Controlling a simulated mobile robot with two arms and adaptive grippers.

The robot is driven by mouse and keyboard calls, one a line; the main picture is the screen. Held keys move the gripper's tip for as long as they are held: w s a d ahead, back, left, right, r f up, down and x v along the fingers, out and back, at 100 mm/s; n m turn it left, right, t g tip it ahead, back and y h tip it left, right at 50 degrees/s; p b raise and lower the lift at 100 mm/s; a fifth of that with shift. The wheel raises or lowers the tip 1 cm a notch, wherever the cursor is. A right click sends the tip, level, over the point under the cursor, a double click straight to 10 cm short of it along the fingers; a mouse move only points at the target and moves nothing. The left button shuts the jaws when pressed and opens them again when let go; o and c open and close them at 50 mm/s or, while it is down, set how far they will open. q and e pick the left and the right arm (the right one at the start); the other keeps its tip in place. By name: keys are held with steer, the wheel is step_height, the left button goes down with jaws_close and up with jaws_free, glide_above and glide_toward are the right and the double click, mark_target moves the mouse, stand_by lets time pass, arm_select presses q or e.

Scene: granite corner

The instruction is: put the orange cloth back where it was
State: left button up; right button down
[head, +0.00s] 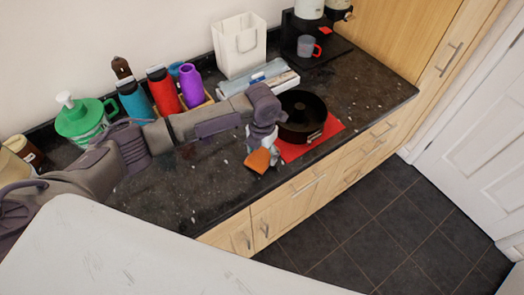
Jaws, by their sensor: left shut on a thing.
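My left arm reaches in from the left over the dark counter (150,205). My left gripper (262,150) is shut on the orange cloth (259,161), a small folded piece at its fingertips, over the counter's front part. I cannot tell whether the cloth touches the counter. A black pan (303,113) stands just right of the gripper on a red mat (326,140). My right gripper does not show.
Blue (135,103), red (163,92) and purple (191,86) bottles stand behind my arm. The counter's right end is mostly clear.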

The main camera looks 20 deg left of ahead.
mark_target(262, 155)
arm_select(q)
steer(key=o, duration=1)
steer(key=shift+r, duration=0.65)
step_height(262, 155, up, 12)
steer(key=shift+f+b, duration=0.2)
steer(key=shift+b, duration=0.85)
